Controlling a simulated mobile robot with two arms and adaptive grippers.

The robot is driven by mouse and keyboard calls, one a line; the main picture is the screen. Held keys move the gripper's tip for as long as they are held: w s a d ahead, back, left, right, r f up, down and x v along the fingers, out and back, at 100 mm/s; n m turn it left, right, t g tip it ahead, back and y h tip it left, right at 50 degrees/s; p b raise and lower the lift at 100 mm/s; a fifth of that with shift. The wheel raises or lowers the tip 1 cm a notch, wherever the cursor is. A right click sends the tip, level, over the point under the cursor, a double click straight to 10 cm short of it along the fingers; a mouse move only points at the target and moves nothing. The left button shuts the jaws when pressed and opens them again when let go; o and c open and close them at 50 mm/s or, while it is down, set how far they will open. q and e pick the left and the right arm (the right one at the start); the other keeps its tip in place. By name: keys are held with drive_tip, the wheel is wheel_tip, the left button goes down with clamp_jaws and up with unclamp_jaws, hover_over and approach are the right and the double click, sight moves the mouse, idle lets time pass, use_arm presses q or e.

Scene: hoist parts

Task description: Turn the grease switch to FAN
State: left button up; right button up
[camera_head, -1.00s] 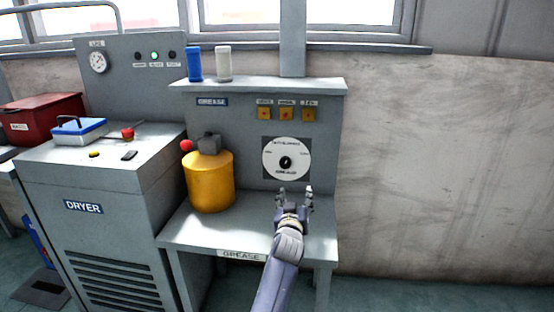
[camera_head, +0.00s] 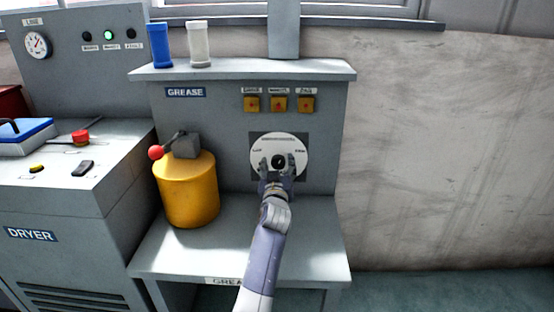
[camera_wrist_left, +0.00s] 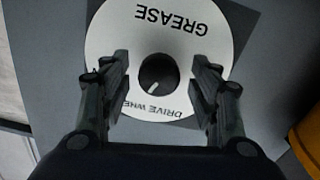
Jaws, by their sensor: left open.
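The grease switch is a round white dial plate (camera_head: 262,143) on the grey grease panel, with a black knob (camera_head: 278,161) at its middle. In the left wrist view the plate (camera_wrist_left: 160,22) appears upside down, with GREASE and part of DRIVE WHEEL readable. The knob (camera_wrist_left: 158,74) has a white pointer mark. My left gripper (camera_head: 277,164) is in front of the dial, open, its fingers (camera_wrist_left: 160,82) on both sides of the knob with gaps showing. Whether it touches the knob cannot be told. The lower plate lettering is partly hidden by the fingers. My right gripper is not in view.
A yellow grease drum (camera_head: 188,190) with a red-ended lever stands left of the dial. Three orange labelled switches (camera_head: 279,104) sit above it. Blue (camera_head: 160,45) and white (camera_head: 199,44) cylinders stand on the top shelf. The dryer (camera_head: 60,200) is at the left.

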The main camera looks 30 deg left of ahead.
use_arm(q)
drive_tip(key=shift+w+a, duration=0.2)
drive_tip(key=shift+w, duration=0.25)
drive_tip(key=shift+r, duration=0.1)
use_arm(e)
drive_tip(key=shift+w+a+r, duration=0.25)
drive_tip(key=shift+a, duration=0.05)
use_arm(q)
drive_tip(key=shift+s, duration=0.1)
drive_tip(key=c, duration=1.1)
drive_tip(key=shift+o, duration=0.2)
drive_tip(key=shift+m, duration=0.3)
drive_tip(key=m+p, duration=0.2)
drive_tip(key=m, duration=0.3)
drive_tip(key=shift+r, duration=0.1)
drive_tip(key=shift+m+p, duration=0.5)
drive_tip(key=shift+m, duration=1.3)
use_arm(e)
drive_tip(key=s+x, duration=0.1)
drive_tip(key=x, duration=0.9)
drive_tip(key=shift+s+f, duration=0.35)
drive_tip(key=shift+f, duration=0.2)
